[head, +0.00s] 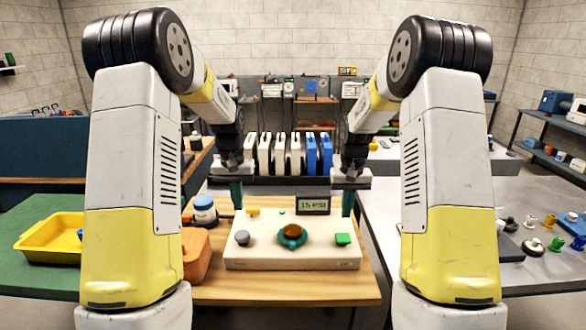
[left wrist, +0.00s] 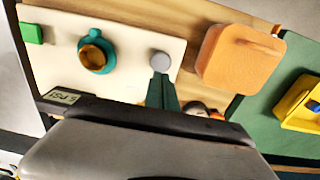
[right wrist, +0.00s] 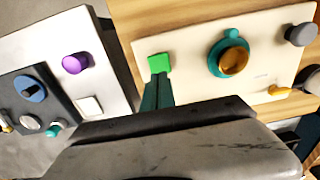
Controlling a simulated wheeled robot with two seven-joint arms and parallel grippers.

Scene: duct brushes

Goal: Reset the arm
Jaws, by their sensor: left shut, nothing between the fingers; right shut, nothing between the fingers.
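A cream control panel (head: 290,258) lies on the wooden table. It bears a grey knob (head: 242,238) at left, a teal ring with an amber-brown centre (head: 292,233) in the middle, and a green square button (head: 343,239) at right. A small display (head: 313,205) behind it reads 15 PSI. My left gripper (head: 237,208) is shut and empty above the panel's left rear; in the left wrist view its teal fingers (left wrist: 162,88) appear near the grey knob. My right gripper (head: 347,214) is shut and empty above the right rear; its fingers (right wrist: 157,90) appear near the green button.
A yellow tray (head: 50,235) sits on the green surface further left. A grey table (head: 380,213) at right holds small coloured knobs. White and blue upright units (head: 295,153) stand behind.

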